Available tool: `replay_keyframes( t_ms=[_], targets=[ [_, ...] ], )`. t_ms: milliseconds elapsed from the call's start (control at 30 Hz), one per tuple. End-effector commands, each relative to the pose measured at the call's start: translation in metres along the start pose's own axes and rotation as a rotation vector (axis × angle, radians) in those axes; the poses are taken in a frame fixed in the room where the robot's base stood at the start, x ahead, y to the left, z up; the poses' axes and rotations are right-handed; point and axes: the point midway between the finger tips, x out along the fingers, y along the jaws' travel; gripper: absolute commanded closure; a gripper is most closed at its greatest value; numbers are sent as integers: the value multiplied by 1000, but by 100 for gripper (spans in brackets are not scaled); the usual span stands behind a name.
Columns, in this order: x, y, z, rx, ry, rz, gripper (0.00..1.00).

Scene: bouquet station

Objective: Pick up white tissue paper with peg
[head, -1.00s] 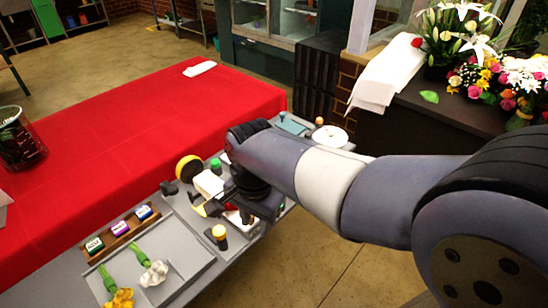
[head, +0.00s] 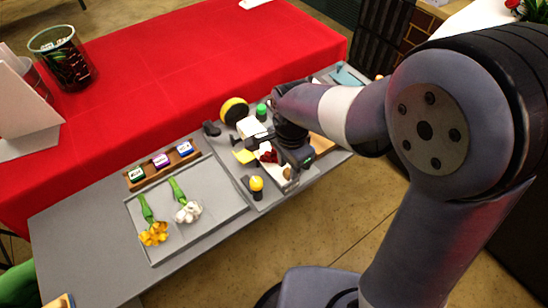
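My gripper (head: 296,158) is low over the grey work table, seen small and partly hidden by my own wrist. I cannot tell whether its fingers are open or shut. A white block-like piece (head: 251,128) lies just left of it. A flat white piece (head: 277,171) with a dark red item (head: 268,157) on it lies under or beside the fingers, partly covered. I cannot tell which of these is the tissue paper, and no peg can be made out. A yellow piece (head: 244,156) lies just left of the red item.
A grey tray (head: 222,215) holds a yellow and a white flower. Behind it is a wooden rack (head: 163,164) with small labelled blocks. A yellow-topped bottle (head: 256,186), tape roll (head: 234,111) and green-capped item (head: 261,112) stand near my gripper. The red-covered table (head: 180,75) is mostly clear.

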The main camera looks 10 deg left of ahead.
Motion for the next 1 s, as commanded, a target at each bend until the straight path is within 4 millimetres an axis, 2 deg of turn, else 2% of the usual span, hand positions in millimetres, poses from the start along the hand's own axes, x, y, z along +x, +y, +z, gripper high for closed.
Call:
replay_keyframes(
  t_ms=[133,400,800,1000],
  targets=[
    [16,0,0,0,0,1,67],
    [19,0,0,0,0,-1,67],
    [18,0,0,0,0,-1,100],
    [18,0,0,0,0,-1,100]
  ],
)
